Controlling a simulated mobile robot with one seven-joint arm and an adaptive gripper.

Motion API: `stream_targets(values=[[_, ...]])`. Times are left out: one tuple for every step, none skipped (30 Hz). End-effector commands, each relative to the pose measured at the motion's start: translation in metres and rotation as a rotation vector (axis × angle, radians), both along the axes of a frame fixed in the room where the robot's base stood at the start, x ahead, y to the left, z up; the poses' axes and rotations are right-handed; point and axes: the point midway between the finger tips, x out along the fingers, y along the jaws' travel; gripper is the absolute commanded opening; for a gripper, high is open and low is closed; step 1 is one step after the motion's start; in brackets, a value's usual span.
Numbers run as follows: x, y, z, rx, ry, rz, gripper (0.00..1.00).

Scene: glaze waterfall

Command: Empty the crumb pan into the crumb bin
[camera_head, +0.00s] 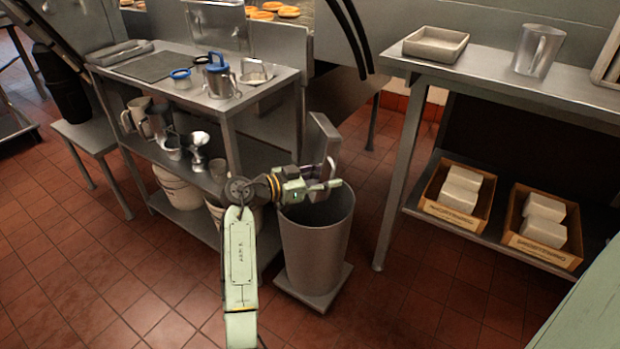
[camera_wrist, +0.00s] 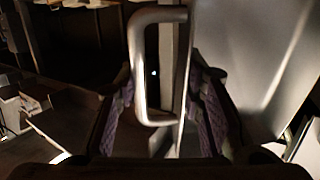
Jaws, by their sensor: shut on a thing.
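The crumb pan (camera_head: 323,137) is a flat grey metal piece. It stands on edge, steeply tilted, above the rim of the crumb bin (camera_head: 315,248), a tall grey round bin on a square base. My gripper (camera_head: 322,186) is over the bin's mouth, shut on the pan's handle. In the wrist view the bar handle (camera_wrist: 144,65) lies between the two purple-padded fingers of my gripper (camera_wrist: 162,100), and the pan's metal face (camera_wrist: 245,50) fills the right side. The inside of the bin is mostly hidden, and I cannot see any crumbs.
A metal work table (camera_head: 270,78) with pitchers, lids and lower shelves stands left of the bin. At right, another table (camera_head: 480,68) holds a shallow tray (camera_head: 436,45) and a metal jug (camera_head: 538,50), with two boxes of white blocks below. Tiled floor is open in front.

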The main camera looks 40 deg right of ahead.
Motion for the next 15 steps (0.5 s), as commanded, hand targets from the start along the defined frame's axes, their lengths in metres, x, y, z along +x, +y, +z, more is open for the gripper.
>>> stream_targets(values=[[-0.001, -0.002, 0.004, 0.005, -0.004, -0.002, 0.0], [-0.001, -0.002, 0.005, 0.01, -0.006, -0.002, 0.0], [-0.001, -0.002, 0.006, 0.02, -0.008, -0.001, 0.0], [-0.001, -0.002, 0.007, 0.029, -0.011, -0.001, 0.0], [-0.001, -0.002, 0.008, 0.039, -0.014, -0.002, 0.0], [-0.001, -0.002, 0.01, 0.053, -0.018, -0.002, 0.0], [-0.001, -0.001, 0.011, 0.067, -0.022, -0.001, 0.0], [-0.001, -0.001, 0.012, 0.081, -0.027, -0.001, 0.0], [-0.001, -0.001, 0.013, 0.101, -0.032, -0.001, 0.0], [0.0, -0.001, 0.014, 0.117, -0.037, -0.001, 0.0], [-0.001, -0.001, 0.015, 0.135, -0.042, -0.002, 0.0], [0.0, -0.001, 0.015, 0.158, -0.049, -0.001, 0.0], [-0.001, -0.001, 0.016, 0.175, -0.054, -0.001, 0.0], [0.0, -0.001, 0.016, 0.193, -0.059, 0.0, 0.0], [0.0, 0.0, 0.017, 0.216, -0.065, 0.0, 0.0]])
